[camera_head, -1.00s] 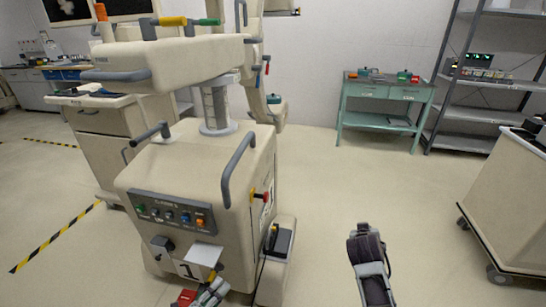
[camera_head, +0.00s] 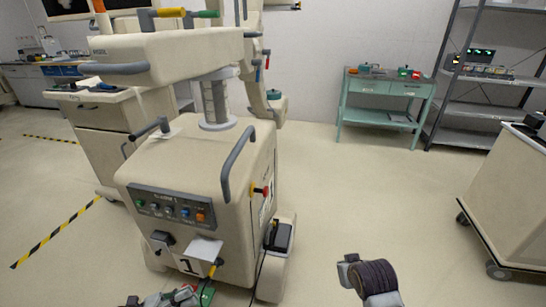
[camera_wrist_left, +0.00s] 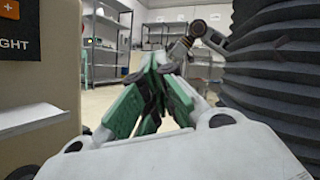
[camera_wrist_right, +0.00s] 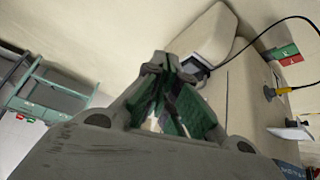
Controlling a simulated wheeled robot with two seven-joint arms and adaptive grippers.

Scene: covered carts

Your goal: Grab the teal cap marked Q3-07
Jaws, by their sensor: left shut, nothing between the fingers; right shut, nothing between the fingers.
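No marking Q3-07 is readable in any view. A small teal round piece (camera_head: 273,95) sits low on the cream machine's rear part. Small teal and red items lie on the teal table (camera_head: 386,88) at the back; they are too small to tell whether one is the cap. My left gripper (camera_head: 185,297) is at the bottom edge of the head view, by the machine's lower front; its green-padded fingers are closed and empty in the left wrist view (camera_wrist_left: 160,65). My right gripper's fingers are closed and empty in the right wrist view (camera_wrist_right: 165,65).
The wheeled cream machine (camera_head: 205,165) with handles stands close at left. A grey shelf (camera_head: 487,112) stands beside the teal table. A cream cart (camera_head: 510,195) stands at right. A cable (camera_wrist_right: 262,32) hangs by the machine. The floor towards the table is clear.

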